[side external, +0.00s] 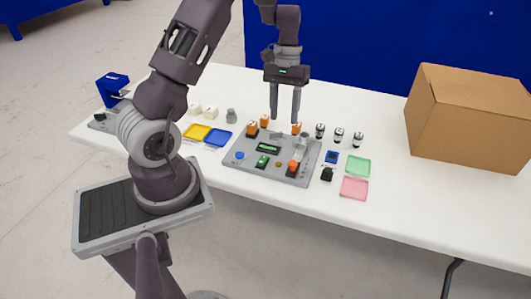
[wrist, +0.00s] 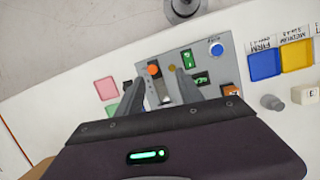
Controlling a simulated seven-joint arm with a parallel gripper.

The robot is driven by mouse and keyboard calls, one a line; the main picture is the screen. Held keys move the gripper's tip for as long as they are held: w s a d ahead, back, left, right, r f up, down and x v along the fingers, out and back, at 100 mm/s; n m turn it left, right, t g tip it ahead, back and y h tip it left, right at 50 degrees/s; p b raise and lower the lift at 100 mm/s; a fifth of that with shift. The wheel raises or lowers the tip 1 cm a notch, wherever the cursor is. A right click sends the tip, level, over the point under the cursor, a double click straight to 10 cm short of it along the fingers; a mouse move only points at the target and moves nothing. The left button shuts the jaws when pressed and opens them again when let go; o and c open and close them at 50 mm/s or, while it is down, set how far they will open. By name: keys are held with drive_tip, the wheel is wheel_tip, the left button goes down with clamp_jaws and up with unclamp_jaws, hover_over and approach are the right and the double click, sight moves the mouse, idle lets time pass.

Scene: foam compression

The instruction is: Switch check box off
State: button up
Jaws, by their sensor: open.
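The check box is a grey flat panel (side external: 225,145) on the white table, with displays and controls on top. It also shows in the wrist view (wrist: 224,68). The orange knob (wrist: 153,69) and blue button (wrist: 216,48) also show in the wrist view. My gripper (side external: 285,118) is open and empty above the panel's back part, fingers pointing down. Its fingers (wrist: 159,78) hide parts of the panel. I cannot tell which control is the power switch.
Green (side external: 358,166) and pink (side external: 354,187) trays lie to the right, yellow (side external: 196,132) and blue (side external: 217,138) trays to the left. A cardboard box (side external: 465,125) stands far right.

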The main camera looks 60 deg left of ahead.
drive_tip(key=n+g, duration=0.1)
drive_tip(key=g, duration=0.1)
approach(263, 159)
drive_tip(key=x, duration=0.7)
drive_tip(key=shift+s+f, duration=0.2)
drive_tip(key=shift+f, duration=0.15)
clamp_jaws()
